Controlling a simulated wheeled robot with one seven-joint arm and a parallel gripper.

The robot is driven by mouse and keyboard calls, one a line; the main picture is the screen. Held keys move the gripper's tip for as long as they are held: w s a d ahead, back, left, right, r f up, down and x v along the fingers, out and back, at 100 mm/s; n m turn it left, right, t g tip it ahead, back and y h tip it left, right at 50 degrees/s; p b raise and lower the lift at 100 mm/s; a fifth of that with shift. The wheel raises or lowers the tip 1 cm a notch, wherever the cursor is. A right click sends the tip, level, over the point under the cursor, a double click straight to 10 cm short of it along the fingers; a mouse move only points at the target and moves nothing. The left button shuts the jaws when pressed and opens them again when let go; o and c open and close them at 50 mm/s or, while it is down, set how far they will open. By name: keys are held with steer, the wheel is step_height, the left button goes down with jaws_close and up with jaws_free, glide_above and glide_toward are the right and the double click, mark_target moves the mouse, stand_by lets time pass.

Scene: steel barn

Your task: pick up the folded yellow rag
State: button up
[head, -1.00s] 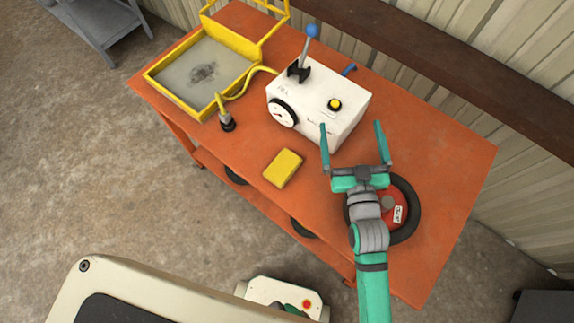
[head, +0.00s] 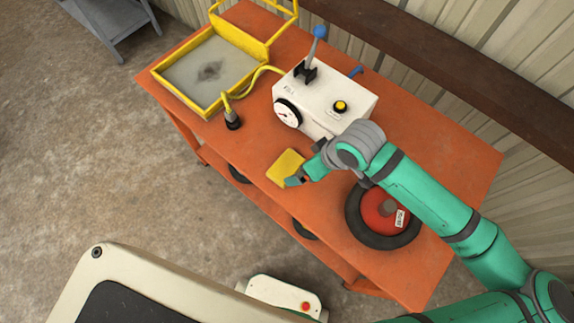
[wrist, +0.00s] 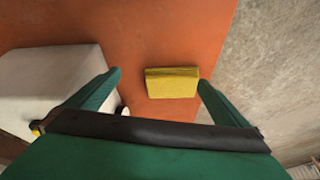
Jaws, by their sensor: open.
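The folded yellow rag (head: 285,167) lies flat on the orange table near its front edge, in front of the white box. In the wrist view the rag (wrist: 172,82) sits beyond the fingertips, between the lines of the two fingers and nearer the right one. My gripper (head: 303,178) is beside the rag in the head view, partly covering its right end. In the wrist view my gripper (wrist: 158,82) has its fingers wide apart with nothing between them. I cannot tell the exact height of the fingertips above the table.
A white box (head: 312,112) with a gauge, a yellow button and a blue-knobbed lever stands behind the rag, close to the left finger in the wrist view. A yellow-framed tray (head: 185,95) is at left. A red wheel with a black tyre (head: 355,228) lies at right.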

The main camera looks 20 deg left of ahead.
steer(key=a+r+n+g+h, duration=0.1)
steer(key=a+r+n+h, duration=0.1)
steer(key=a+r+h, duration=0.35)
steer(key=y, duration=0.2)
glide_above(288, 166)
steer(key=shift+h, duration=0.25)
step_height(288, 166, down, 4)
steer(key=shift+s+a+f, duration=0.15)
steer(key=shift+f, duration=2.7)
steer(key=c, duration=1)
steer(key=shift+r, duration=0.15)
